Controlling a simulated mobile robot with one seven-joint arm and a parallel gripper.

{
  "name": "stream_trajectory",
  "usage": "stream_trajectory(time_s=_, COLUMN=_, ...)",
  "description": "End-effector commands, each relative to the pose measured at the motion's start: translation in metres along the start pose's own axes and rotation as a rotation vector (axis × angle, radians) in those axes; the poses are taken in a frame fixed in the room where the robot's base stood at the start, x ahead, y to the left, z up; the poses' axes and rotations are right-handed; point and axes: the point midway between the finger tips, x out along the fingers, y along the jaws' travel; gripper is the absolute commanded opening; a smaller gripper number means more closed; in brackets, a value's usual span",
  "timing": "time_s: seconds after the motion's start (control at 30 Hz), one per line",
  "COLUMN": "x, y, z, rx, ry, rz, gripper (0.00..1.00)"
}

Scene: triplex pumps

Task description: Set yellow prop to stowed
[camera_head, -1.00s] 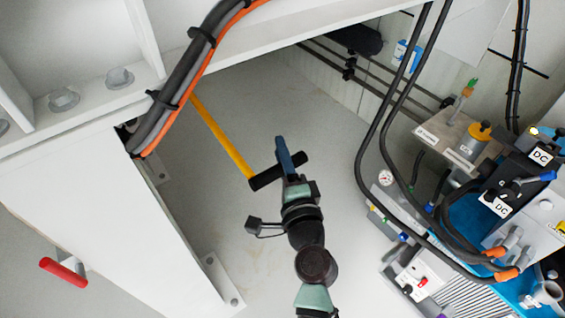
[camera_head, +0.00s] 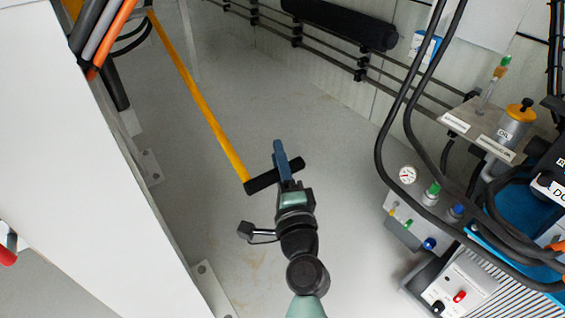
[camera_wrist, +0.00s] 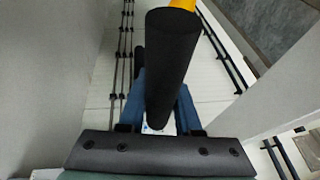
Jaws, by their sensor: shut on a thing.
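The yellow prop (camera_head: 205,108) is a long thin yellow bar that runs from the upper left down to a black grip (camera_head: 262,182) in the head view. My gripper (camera_head: 283,160) has its blue fingers closed around the black grip, which sticks out on both sides of them. In the wrist view, the black grip (camera_wrist: 172,60) lies between the blue fingers, with a bit of the yellow prop (camera_wrist: 182,4) at the top edge. The prop's far end is at the upper left by the cables; how it is fixed there is unclear.
A white frame wall (camera_head: 75,160) with bolted feet stands on the left. Thick black and orange cables (camera_head: 97,35) hang at the upper left. Pump equipment with a gauge (camera_head: 407,174) and hanging black hoses (camera_head: 395,105) is on the right. The grey floor between is clear.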

Motion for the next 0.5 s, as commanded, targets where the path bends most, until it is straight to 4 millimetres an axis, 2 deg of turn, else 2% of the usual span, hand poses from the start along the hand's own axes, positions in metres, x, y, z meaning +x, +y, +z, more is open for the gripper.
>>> stream_trajectory(time_s=0.03, x=0.001, y=0.009, z=0.0, rx=-0.002, ry=0.0, rz=-0.003, gripper=0.0)
stream_trajectory(time_s=0.2, x=0.005, y=0.022, z=0.002, rx=-0.003, ry=-0.001, rz=-0.002, gripper=0.0)
stream_trajectory(time_s=0.5, x=0.009, y=0.03, z=0.003, rx=-0.003, ry=0.0, rz=-0.004, gripper=0.0)
